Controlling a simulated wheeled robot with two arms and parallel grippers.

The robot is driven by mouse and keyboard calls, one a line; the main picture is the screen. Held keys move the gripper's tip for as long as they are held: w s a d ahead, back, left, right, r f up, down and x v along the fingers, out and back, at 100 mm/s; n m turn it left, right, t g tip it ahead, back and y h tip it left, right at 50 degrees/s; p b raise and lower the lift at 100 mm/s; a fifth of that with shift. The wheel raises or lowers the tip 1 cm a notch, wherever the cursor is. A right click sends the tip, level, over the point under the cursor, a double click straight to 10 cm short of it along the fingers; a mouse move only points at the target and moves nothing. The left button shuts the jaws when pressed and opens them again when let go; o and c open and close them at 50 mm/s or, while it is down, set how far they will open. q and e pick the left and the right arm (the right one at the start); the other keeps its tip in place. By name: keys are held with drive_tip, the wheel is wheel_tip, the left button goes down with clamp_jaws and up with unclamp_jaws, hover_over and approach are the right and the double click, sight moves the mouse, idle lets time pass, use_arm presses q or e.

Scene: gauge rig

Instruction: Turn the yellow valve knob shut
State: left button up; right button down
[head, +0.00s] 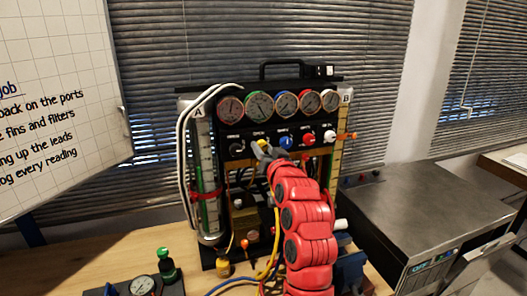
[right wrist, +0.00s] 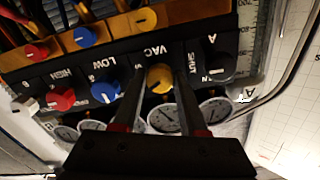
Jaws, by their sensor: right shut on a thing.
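The yellow valve knob (right wrist: 160,79) sits on the black manifold panel (right wrist: 125,62), at the VAC label, between a black knob (right wrist: 217,63) and a blue knob (right wrist: 105,91). The right wrist view shows the panel upside down. My right gripper (right wrist: 162,72) is shut on the yellow knob, with one dark finger on each side of it. In the head view, my right gripper (head: 262,150) reaches the panel from below and mostly hides this knob. The way the knob is turned is hard to read. My left gripper is not in view.
Several round gauges (head: 286,103) stand in a row above the knobs. A red knob (head: 308,139) and a white knob (head: 330,136) are farther right. White hoses (head: 183,150) loop down the rig's left side. A grey cabinet (head: 430,205) stands at the right.

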drive_tip(key=m, duration=0.2)
drive_tip(key=shift+r+m+p, duration=0.1)
drive_tip(key=shift+m+p, duration=0.2)
drive_tip(key=shift+p, duration=0.05)
drive_tip(key=shift+m+p, duration=0.45)
drive_tip(key=shift+m, duration=0.85)
drive_tip(key=shift+c, duration=2.2)
unclamp_jaws()
